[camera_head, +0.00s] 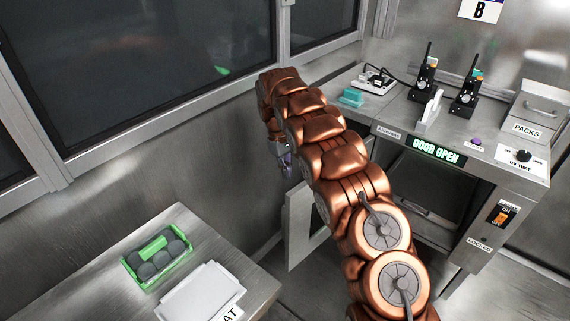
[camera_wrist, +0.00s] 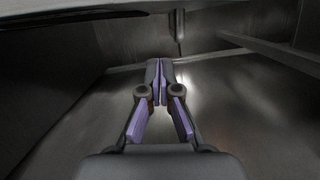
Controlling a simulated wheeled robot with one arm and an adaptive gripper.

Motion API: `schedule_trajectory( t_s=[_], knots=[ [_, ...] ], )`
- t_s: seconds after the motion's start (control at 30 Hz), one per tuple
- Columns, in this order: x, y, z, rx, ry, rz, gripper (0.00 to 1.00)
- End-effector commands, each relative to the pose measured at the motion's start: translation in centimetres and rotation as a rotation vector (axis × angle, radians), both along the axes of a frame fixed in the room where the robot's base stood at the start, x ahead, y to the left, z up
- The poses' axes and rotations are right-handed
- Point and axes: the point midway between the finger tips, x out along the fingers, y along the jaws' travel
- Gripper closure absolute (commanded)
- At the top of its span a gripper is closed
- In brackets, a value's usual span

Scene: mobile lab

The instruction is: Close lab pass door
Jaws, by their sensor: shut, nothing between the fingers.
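The cabinet's lit display (camera_head: 436,151) reads "DOOR OPEN". Its dark opening (camera_head: 424,190) is partly hidden behind my arm. My gripper (camera_head: 289,170) is shut and empty, pointing down between the wall and the open door, just above the door's top edge in the picture. I cannot tell whether it touches the door. In the wrist view my gripper (camera_wrist: 160,72) shows shut fingers with purple pads, and nothing between them.
Two black radios (camera_head: 425,82) and a teal block (camera_head: 351,97) stand on the cabinet top, near a "PACKS" box (camera_head: 532,113). At lower left, a bench (camera_head: 222,249) bears a green rack (camera_head: 157,260) and a white box (camera_head: 203,294). A windowed wall (camera_head: 184,120) runs behind my arm.

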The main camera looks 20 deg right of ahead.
Motion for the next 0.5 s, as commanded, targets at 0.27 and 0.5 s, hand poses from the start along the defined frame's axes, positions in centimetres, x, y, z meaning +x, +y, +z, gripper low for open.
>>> schedule_trajectory(
  t_s=[0.27, 0.5],
  knots=[
    [-1.1, -0.6, -2.4, -0.002, 0.000, 0.000, 1.00],
    [-2.5, -1.4, -2.4, -0.001, 0.001, -0.001, 1.00]
  ],
)
